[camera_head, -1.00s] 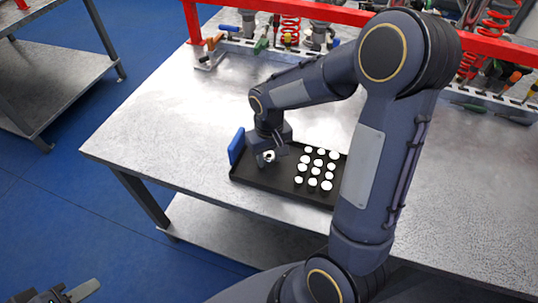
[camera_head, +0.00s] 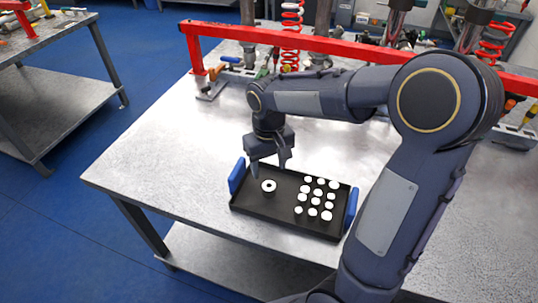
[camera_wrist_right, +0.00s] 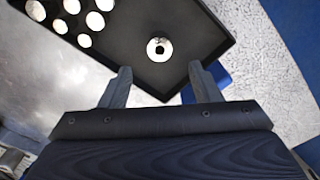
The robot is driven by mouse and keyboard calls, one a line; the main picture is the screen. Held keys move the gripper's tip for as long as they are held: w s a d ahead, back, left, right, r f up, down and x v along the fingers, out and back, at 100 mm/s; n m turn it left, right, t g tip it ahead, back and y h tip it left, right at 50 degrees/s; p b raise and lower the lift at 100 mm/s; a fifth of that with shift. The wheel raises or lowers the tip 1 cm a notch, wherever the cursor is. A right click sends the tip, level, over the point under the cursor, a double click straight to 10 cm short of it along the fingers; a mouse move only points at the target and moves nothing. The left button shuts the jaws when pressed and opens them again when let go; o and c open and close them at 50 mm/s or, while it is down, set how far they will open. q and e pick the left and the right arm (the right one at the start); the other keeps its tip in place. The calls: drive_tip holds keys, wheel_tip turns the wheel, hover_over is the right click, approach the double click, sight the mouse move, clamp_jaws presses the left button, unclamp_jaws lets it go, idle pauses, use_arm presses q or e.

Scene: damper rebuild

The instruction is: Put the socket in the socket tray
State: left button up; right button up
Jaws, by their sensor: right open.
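The socket (camera_head: 268,186), a short cylinder with a bright ring-shaped top and a dark hole, stands upright in the left part of the black socket tray (camera_head: 262,207). In the right wrist view the socket (camera_wrist_right: 159,49) stands apart from the fingers, inside the tray (camera_wrist_right: 206,32). My right gripper (camera_head: 268,168) is open and empty, just above and behind the socket. It also shows in the right wrist view (camera_wrist_right: 160,85), with a wide gap between its fingers. My left gripper is not in view.
Several white-topped sockets (camera_head: 314,197) stand in rows in the tray's right part. Blue handles (camera_head: 237,175) rise at the tray's ends. The metal bench (camera_head: 180,150) is bare to the left. A red rail (camera_head: 300,41) with tools and springs runs along the back.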

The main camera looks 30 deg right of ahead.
drive_tip(key=s+a+r+t+y, duration=0.2)
drive_tip(key=s, duration=0.6)
drive_tip(key=s+a+r+t+y, duration=0.1)
drive_tip(key=s+a+r+t, duration=0.1)
drive_tip(key=s, duration=0.7)
drive_tip(key=shift+s+a+r+m+t+y, duration=0.15)
drive_tip(key=shift+s+a+m+t+y, duration=0.25)
drive_tip(key=shift+t, duration=0.4)
